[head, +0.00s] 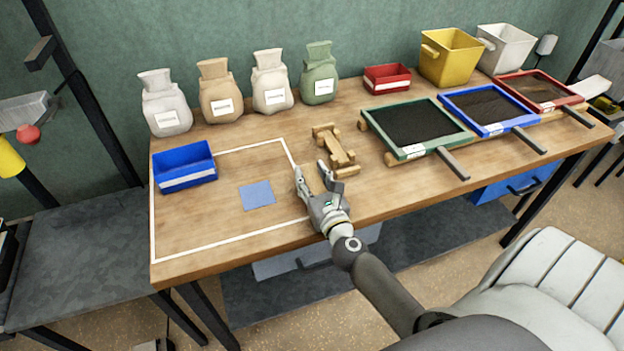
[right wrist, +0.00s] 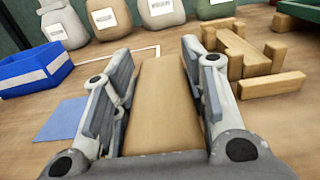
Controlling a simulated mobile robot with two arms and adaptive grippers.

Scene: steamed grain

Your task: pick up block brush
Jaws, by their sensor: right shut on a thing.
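My right gripper (head: 314,174) is over the front part of the wooden table, just right of the blue square. In the right wrist view, its two fingers (right wrist: 158,85) stand on either side of a plain tan wooden block, which I take as the block brush (right wrist: 158,105), and are shut on it. Its bristles are not visible, and I cannot tell whether it touches the table. In the head view the block blends with the table and is hard to make out. My left gripper is not in view.
Several wooden pieces (head: 335,148) lie just beyond my right gripper. A blue bin (head: 184,166) and a blue square (head: 257,194) are to the left. Sacks (head: 220,92) line the back. Framed sieves (head: 413,128) with handles stand right. The front left table is clear.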

